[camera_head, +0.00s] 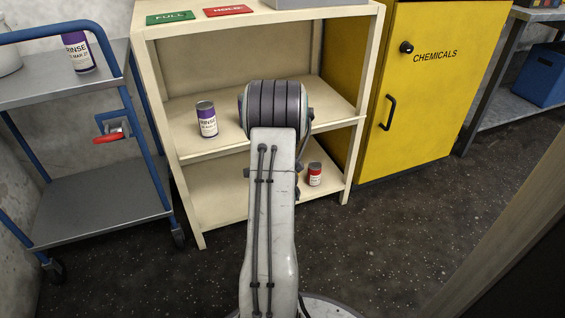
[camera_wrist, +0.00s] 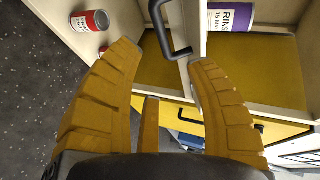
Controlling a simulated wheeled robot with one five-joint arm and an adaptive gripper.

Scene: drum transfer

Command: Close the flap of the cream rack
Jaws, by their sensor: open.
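The cream rack (camera_head: 160,95) stands ahead of me with open shelves. My arm hides part of its middle and lower front in the head view. I cannot clearly make out the flap. In the wrist view, a dark handle (camera_wrist: 175,52) shows beside a cream edge of the rack (camera_wrist: 190,20). The head view hides my gripper behind my arm.
A purple-and-white RINSE can (camera_head: 206,119) stands on the middle shelf and a red-and-white can (camera_head: 314,174) on the lower one. A blue trolley (camera_head: 95,200) stands left, a yellow chemicals cabinet (camera_head: 420,110) right. The dark floor (camera_head: 400,225) is clear at front right.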

